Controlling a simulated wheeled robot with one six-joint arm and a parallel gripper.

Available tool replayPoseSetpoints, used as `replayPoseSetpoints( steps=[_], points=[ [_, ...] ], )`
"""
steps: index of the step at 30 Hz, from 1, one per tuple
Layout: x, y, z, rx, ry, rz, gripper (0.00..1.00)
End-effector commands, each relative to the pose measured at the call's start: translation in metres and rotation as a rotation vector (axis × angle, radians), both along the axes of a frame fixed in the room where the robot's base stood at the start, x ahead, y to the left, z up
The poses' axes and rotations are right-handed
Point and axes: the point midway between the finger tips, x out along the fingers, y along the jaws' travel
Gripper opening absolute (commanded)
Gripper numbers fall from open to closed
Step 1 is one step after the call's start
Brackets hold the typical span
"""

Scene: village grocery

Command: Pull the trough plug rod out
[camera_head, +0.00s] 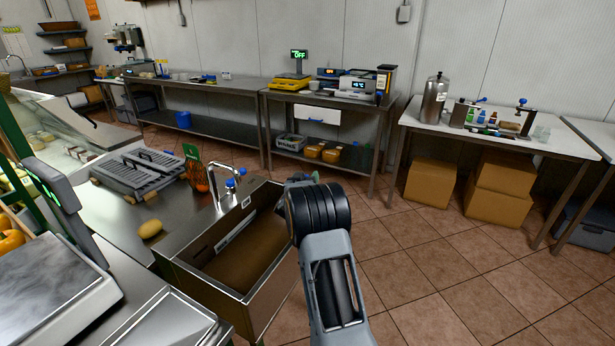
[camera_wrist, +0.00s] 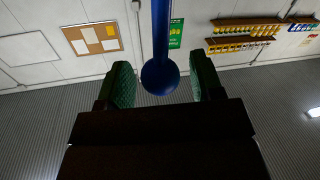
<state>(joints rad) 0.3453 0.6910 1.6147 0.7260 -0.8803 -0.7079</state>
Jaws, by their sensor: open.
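The metal trough (camera_head: 262,250) stands in front of me at the end of the counter, with brown contents or a brown bottom inside. In the wrist view a blue round knob (camera_wrist: 159,77) on a blue rod (camera_wrist: 161,25) lies between the two green-padded fingers of my gripper (camera_wrist: 158,70). The fingers are open, with a gap on each side of the knob. In the head view my arm's dark wrist is over the trough's right edge. There the rod is not clearly seen, and my wrist hides most of the gripper.
A tap with blue handles (camera_head: 231,184) rises at the trough's back edge. A yellow fruit (camera_head: 150,229) and grey trays (camera_head: 140,172) are on the counter to the left. A scale (camera_head: 62,280) is at near left. The tiled floor (camera_head: 440,270) to the right is clear.

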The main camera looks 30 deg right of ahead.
Motion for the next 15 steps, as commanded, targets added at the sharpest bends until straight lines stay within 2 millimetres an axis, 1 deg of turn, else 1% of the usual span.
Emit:
replayPoseSetpoints(
  steps=[3,9,15],
  points=[
    [-0.012,0.016,0.0,0.0,0.0,0.002,0.6],
    [-0.028,0.035,0.0,0.0,-0.001,0.001,0.6],
    [-0.036,0.043,0.001,-0.001,-0.002,0.0,0.6]
  ],
)
